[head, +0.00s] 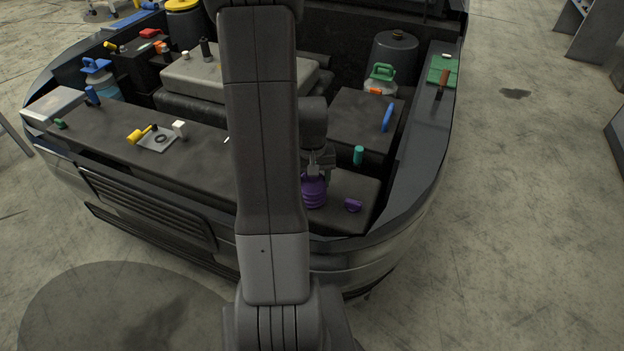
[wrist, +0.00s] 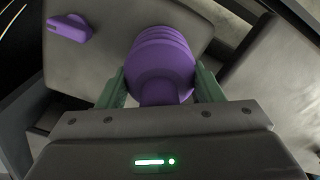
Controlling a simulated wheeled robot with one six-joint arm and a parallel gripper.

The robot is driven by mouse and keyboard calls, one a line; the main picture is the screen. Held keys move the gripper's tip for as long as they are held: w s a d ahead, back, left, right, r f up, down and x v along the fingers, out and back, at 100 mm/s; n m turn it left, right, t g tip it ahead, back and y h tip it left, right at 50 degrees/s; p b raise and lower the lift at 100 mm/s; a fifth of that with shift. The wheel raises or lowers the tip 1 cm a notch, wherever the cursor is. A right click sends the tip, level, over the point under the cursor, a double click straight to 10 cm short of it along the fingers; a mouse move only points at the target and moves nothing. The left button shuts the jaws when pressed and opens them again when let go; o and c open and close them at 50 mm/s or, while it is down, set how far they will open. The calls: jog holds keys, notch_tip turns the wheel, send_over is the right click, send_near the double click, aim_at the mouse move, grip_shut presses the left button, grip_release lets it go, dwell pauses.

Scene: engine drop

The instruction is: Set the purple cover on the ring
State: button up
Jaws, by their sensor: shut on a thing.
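My gripper (head: 318,172) is shut on a ridged purple piece, which I take to be the purple cover (head: 314,192). In the wrist view the purple cover (wrist: 162,65) sits between the two green fingers (wrist: 160,92). It is over the right front part of the engine bay; I cannot tell whether it touches the surface below. A small dark ring (head: 161,138) lies on a pale square plate (head: 151,143) on the front panel, well to the left of my gripper.
A smaller purple piece (head: 352,205) lies right of the cover, also in the wrist view (wrist: 69,27). A teal cylinder (head: 358,155) stands behind it. A yellow piece (head: 137,136) and white block (head: 180,129) flank the ring. My arm hides the middle.

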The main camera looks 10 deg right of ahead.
jog(key=o, duration=0.6)
jog(key=shift+f, duration=0.2)
jog(key=shift+c, duration=0.2)
jog(key=o, duration=0.4)
jog(key=shift+r, duration=0.1)
jog(key=shift+o, duration=0.2)
notch_tip(320, 180, up, 12)
jog(key=shift+a+r+p, duration=0.1)
jog(key=shift+r+p, duration=0.05)
jog(key=shift+p, duration=0.15)
